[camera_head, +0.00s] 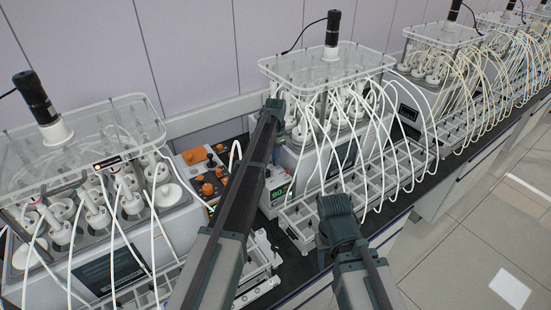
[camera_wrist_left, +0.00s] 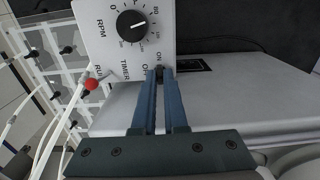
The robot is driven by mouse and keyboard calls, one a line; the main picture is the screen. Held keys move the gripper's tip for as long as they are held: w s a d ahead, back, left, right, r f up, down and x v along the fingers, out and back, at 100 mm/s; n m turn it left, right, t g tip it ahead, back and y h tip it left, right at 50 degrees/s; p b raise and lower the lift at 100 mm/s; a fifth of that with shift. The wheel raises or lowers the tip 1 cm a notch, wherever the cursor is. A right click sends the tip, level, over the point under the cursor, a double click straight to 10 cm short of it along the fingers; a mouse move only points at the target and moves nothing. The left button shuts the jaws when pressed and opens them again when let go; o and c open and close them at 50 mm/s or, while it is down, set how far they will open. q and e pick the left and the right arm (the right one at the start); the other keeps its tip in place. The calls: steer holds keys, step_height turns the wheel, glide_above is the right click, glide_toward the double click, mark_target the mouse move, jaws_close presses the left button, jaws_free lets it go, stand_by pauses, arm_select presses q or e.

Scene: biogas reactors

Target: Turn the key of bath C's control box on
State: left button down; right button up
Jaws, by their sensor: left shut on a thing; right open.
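My right gripper (camera_head: 335,207) is open and empty, low over the bench side.
White tubes loop from the bath into a clear rack (camera_head: 300,226) close to my right gripper. Another bath (camera_head: 90,200) stands at left; open floor (camera_head: 480,230) lies right.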

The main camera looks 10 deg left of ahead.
stand_by(0.4)
arm_select(q)
steer(key=c, duration=1)
jaws_free()
steer(key=shift+o, duration=0.2)
steer(key=shift+r, duration=0.1)
step_height(320, 180, up, 14)
steer(key=p, duration=1.3)
steer(key=shift+f+p, duration=0.2)
steer(key=shift+p, duration=0.2)
